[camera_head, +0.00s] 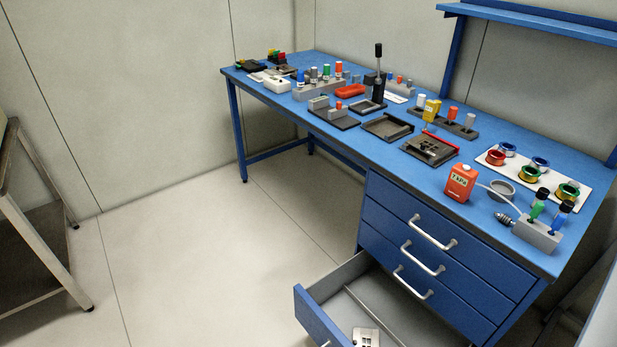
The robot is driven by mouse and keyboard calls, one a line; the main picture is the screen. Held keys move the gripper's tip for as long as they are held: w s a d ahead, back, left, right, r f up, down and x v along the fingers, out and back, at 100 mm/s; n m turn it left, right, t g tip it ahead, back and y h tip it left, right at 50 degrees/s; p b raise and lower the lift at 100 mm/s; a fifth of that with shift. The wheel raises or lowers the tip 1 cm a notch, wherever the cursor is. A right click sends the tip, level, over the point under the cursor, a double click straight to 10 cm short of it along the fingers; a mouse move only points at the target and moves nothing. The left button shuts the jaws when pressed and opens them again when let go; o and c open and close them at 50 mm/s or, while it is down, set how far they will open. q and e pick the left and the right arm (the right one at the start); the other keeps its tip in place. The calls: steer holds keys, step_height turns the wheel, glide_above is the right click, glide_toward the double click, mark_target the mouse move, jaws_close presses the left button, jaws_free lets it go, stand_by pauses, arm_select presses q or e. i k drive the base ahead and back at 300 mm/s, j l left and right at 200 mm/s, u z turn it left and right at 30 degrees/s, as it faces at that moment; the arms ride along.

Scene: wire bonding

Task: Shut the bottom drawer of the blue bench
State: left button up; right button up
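The blue bench (370,160) runs from the back left to the front right. Its drawer unit (440,245) is under the right part, with several blue drawers. The bottom drawer (316,316) is pulled far out toward the lower left, and the picture's lower edge cuts it off. Its grey inside shows a divider and a small white item (366,338) with dark marks. The drawers above it look shut, with silver handles (422,258). Neither of my grippers is in view.
A metal-framed table (38,240) stands at the left. The floor (200,270) between it and the open drawer is clear.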

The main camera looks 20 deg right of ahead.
mark_target(361, 292)
steer(key=k+z, duration=0.15)
steer(key=z, duration=0.3)
steer(key=k+z, duration=0.15)
steer(key=z, duration=0.3)
